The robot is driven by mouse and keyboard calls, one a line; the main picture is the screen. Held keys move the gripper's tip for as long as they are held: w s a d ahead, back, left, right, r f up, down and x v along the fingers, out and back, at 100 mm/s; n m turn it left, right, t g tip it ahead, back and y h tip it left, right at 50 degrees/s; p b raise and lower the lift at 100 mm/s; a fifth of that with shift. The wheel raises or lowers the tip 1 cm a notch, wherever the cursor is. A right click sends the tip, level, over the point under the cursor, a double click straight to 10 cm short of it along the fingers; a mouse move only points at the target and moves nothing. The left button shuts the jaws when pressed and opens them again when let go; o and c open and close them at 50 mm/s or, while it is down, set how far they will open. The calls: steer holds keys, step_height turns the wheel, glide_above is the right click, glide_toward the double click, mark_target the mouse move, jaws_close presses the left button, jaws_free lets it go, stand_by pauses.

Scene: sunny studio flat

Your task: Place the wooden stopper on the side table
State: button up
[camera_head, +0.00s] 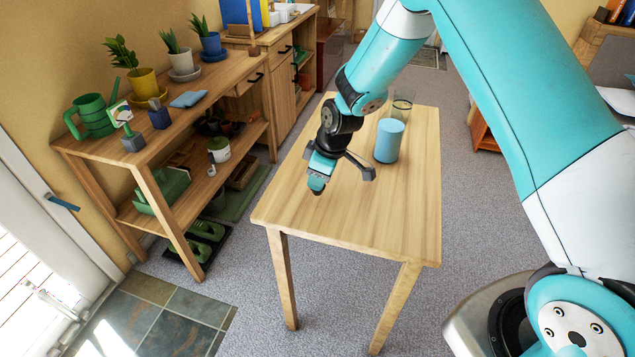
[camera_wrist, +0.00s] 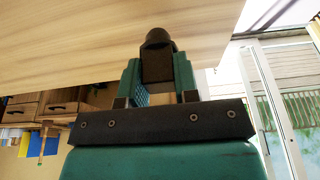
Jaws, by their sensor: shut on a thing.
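My gripper (camera_head: 317,184) is over the near left part of the light wooden side table (camera_head: 405,222), pointing down. In the wrist view my gripper (camera_wrist: 157,72) is shut on a dark brown piece with a rounded end, which I take for the wooden stopper (camera_wrist: 156,45). The stopper sits between the two teal fingers, its rounded end sticking out past them toward the table top (camera_wrist: 60,45). In the head view only a small dark tip shows under the fingers. I cannot tell whether it touches the table.
A light blue cylinder (camera_head: 389,140) and a clear glass (camera_head: 403,97) stand on the table behind and right of my gripper. The table's front and right are clear. A shelf bench (camera_head: 190,120) with potted plants and a green watering can (camera_head: 92,116) stands left.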

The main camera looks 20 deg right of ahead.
steer(key=shift+f, duration=1.2)
steer(key=shift+f, duration=0.15)
steer(key=o, duration=0.9)
